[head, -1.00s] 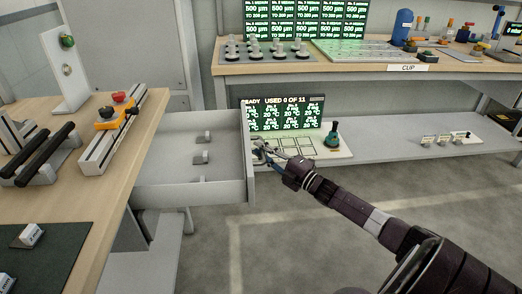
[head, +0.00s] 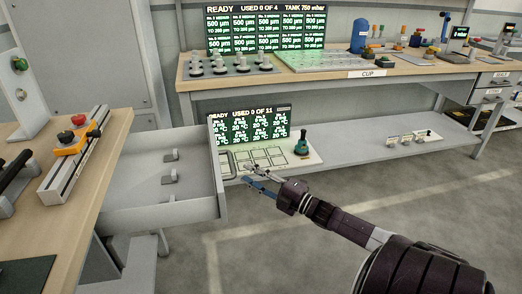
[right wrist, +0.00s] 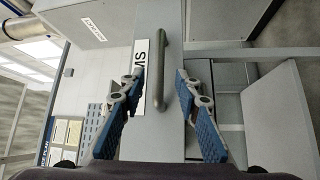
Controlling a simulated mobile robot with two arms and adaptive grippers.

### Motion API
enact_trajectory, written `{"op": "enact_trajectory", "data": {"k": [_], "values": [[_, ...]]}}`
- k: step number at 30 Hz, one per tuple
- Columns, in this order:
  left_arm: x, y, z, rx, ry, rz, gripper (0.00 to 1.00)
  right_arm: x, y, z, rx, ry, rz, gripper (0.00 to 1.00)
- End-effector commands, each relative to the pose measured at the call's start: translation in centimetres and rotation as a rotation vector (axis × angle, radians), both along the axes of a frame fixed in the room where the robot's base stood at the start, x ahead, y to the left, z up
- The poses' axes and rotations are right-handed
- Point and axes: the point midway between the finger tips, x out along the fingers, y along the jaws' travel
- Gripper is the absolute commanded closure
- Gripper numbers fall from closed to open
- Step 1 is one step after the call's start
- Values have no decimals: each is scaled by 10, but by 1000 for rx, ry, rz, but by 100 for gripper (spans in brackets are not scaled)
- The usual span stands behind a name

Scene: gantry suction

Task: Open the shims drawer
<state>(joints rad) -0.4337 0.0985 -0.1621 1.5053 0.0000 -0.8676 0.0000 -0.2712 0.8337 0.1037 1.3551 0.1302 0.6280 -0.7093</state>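The grey drawer (head: 135,193) stands pulled out from under the left workbench, with a few small grey pieces inside. In the right wrist view its front (right wrist: 173,132) carries a partly hidden label (right wrist: 141,75), read only as "MS", and a grey bar handle (right wrist: 160,75). My right gripper (head: 252,178) is just outside the drawer front in the head view. In the right wrist view it (right wrist: 160,80) is open, with blue-padded fingers apart on both sides of the handle line and touching nothing that I can see. My left gripper is out of view.
The left workbench (head: 92,160) holds an orange-and-red fixture (head: 72,142). The floor at right is clear.

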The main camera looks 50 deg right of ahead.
Motion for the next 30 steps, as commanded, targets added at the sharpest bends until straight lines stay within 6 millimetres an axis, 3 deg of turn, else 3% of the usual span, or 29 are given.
{"op": "enact_trajectory", "data": {"k": [3,9,30], "values": [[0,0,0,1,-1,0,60,-18,-3,-4,-1,3,0,70],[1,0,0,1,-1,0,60,-34,-6,-5,0,1,0,70],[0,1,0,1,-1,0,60,-37,-7,-6,0,0,0,70]]}}
